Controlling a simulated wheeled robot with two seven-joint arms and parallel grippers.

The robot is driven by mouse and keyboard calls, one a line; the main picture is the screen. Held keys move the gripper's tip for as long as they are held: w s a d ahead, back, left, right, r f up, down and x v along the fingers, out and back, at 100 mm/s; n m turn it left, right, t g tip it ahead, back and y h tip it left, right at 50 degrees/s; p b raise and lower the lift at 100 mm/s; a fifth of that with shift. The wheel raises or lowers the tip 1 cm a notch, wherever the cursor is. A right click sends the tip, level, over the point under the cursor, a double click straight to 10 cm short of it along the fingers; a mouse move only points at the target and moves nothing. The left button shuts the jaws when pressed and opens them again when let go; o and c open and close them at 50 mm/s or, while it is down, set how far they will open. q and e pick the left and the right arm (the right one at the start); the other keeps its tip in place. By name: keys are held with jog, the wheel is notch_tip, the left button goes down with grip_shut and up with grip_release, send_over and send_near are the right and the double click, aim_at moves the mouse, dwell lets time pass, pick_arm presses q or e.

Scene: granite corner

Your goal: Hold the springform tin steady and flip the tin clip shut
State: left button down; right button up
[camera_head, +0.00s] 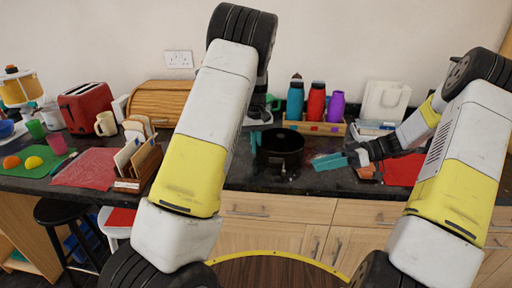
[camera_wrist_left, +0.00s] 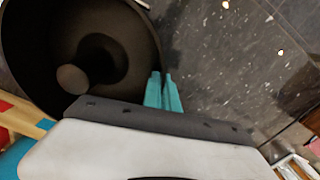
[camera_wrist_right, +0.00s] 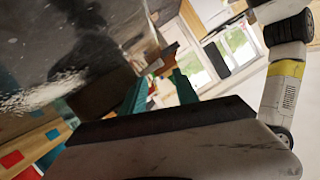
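The springform tin (camera_head: 281,142) is a round black tin standing on the dark counter. It fills the upper left of the left wrist view (camera_wrist_left: 125,30), where a central knob shows inside. My left gripper (camera_head: 256,140) is at the tin's left edge in the head view. Its teal fingers (camera_wrist_left: 162,78) are close together at the rim, apparently pinching the wall. My right gripper (camera_head: 328,161) is right of the tin, apart from it, with its teal fingers (camera_wrist_right: 157,85) spread and nothing between them.
Behind the tin, a wooden rack (camera_head: 316,127) holds blue, red and purple bottles. A bread bin (camera_head: 158,101) and letter-style wooden rack (camera_head: 139,167) stand left. A red cloth (camera_head: 402,170) lies right, near my right arm. The counter in front of the tin is mostly clear.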

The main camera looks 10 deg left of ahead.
dwell(0.5)
jog(key=shift+d, duration=0.1)
jog(key=c, duration=0.6)
jog(key=shift+s+d+m, duration=0.1)
jog(key=shift+d+m, duration=0.1)
jog(key=shift+m, duration=0.5)
grip_shut()
jog(key=d+m, duration=0.1)
jog(key=m, duration=0.2)
jog(key=s+d+m+t, duration=0.1)
jog(key=m, duration=0.2)
jog(key=d+m+t, duration=0.1)
jog(key=m, duration=0.1)
jog(key=shift+s+d+r+m, duration=0.1)
jog(key=shift+s+m, duration=0.15)
jog(key=shift+m, duration=0.15)
jog(key=m, duration=0.2)
jog(key=d+m, duration=0.1)
jog(key=m, duration=0.1)
jog(key=s+m+t, duration=0.1)
jog(key=shift+d+m, duration=0.4)
